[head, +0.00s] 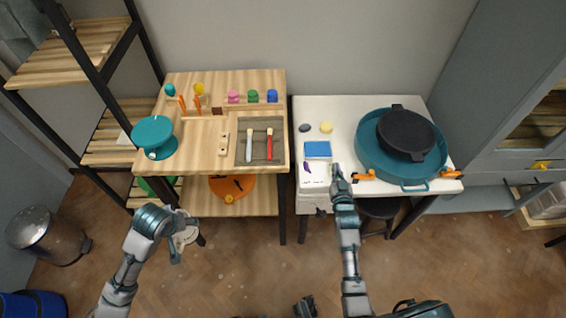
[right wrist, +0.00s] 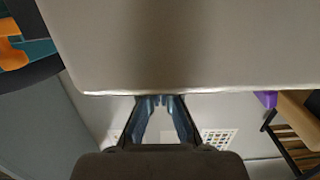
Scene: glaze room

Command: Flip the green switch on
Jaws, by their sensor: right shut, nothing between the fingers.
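I cannot make out a green switch in either view. My right gripper (head: 339,172) is shut and empty at the front edge of the white table (head: 345,112), close to a white sheet with a purple mark (head: 312,172). In the right wrist view, its fingertips (right wrist: 161,100) are close together by the edge of a broad pale surface (right wrist: 180,45). My left gripper (head: 178,242) hangs low in front of the wooden bench (head: 200,150), apart from it. Its fingers are too small and overlapped to judge.
The bench holds a teal wheel (head: 154,136), small coloured jars and brushes. A bin (head: 48,234) stands at left. Central floor is mostly clear.

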